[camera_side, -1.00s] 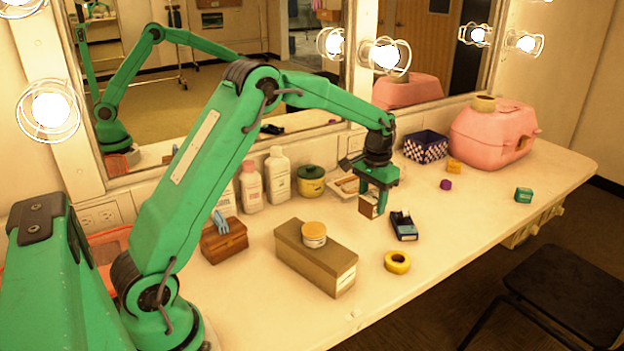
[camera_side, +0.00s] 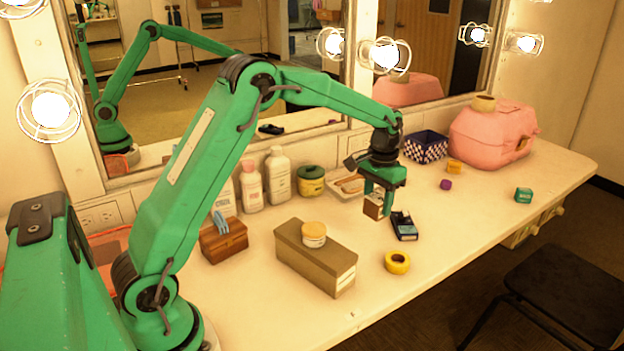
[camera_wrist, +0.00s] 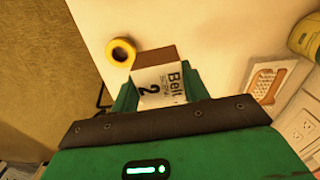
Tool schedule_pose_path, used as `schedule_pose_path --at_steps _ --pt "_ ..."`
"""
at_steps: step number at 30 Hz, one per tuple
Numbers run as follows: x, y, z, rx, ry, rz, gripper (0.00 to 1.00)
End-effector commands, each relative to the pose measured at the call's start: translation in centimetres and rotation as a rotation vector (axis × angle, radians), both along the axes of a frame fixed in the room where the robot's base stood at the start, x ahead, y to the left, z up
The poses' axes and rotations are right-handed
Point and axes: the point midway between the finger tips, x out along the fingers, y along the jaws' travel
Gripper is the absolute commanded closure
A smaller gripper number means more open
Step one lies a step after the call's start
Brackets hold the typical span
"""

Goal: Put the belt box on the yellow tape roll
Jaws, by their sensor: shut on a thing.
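My gripper (camera_side: 380,203) is shut on the belt box (camera_side: 373,207), a small brown box with a white label. In the wrist view the label on the belt box (camera_wrist: 160,82) reads "Belt 2", and the box sits between my gripper's fingers (camera_wrist: 160,95). The yellow tape roll (camera_side: 397,262) lies flat on the counter, nearer the front edge and apart from the box. The tape roll also shows in the wrist view (camera_wrist: 121,51), up and left of the box. Whether the box clears the counter is hard to tell, but it looks held above it.
A dark tape dispenser (camera_side: 404,226) stands just right of my gripper. A wooden box (camera_side: 223,240) and bottles (camera_side: 277,175) stand behind. The counter right of the tape roll is clear.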

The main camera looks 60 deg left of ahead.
Motion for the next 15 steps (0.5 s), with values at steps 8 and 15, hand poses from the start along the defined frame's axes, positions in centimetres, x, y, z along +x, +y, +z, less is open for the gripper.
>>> schedule_pose_path --at_steps 8,15 --pt "-0.6 -4.0 0.7 0.000 -0.001 -0.024 0.79" --pt "-2.3 -10.6 1.7 0.000 -0.002 -0.060 0.79"
